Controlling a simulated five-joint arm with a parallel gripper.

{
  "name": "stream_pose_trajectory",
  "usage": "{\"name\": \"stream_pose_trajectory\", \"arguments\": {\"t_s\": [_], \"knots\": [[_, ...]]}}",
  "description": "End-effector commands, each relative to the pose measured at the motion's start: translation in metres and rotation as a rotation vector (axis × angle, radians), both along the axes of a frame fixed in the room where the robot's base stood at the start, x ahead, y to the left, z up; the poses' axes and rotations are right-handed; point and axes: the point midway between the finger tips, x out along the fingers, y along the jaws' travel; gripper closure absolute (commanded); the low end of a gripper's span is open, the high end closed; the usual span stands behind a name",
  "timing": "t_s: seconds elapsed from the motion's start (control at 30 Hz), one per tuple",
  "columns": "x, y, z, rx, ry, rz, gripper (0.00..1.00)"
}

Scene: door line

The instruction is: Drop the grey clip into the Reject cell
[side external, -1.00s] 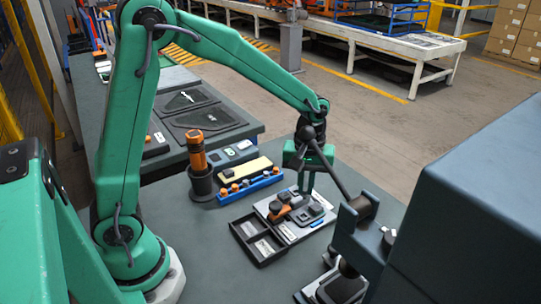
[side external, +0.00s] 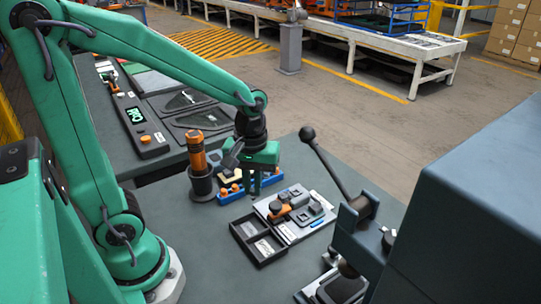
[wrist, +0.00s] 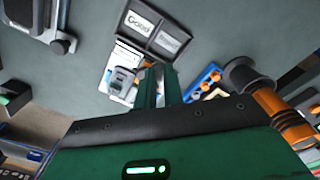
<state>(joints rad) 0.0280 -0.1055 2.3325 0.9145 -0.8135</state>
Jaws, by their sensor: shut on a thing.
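My gripper (side external: 256,186) is in the air over the blue rack, with its fingers pointing down. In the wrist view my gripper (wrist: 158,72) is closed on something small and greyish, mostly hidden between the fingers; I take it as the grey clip. The black two-cell tray (side external: 270,264) lies in front of the grey fixture plate, below and apart from my gripper. In the wrist view its cells are labelled Good (wrist: 139,22) and Reject (wrist: 168,42). The Reject cell is the one nearer the dark cup.
The dark cup (side external: 202,188) holds an upright orange-and-black tool, close left of my gripper. The blue rack (side external: 231,194) holds orange pieces. The fixture plate (side external: 292,236) carries orange and grey parts. A press with a long lever (side external: 325,163) stands right. The table before the tray is clear.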

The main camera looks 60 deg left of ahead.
Motion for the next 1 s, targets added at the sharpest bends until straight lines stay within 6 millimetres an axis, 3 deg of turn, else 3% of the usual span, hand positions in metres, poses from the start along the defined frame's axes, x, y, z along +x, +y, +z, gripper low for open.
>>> {"name": "stream_pose_trajectory", "arguments": {"t_s": [0.47, 1.0], "knots": [[-0.004, 0.001, -0.005, 0.0, 0.001, 0.0, 1.0], [-0.005, 0.001, -0.048, 0.0, 0.003, 0.0, 1.0]]}}
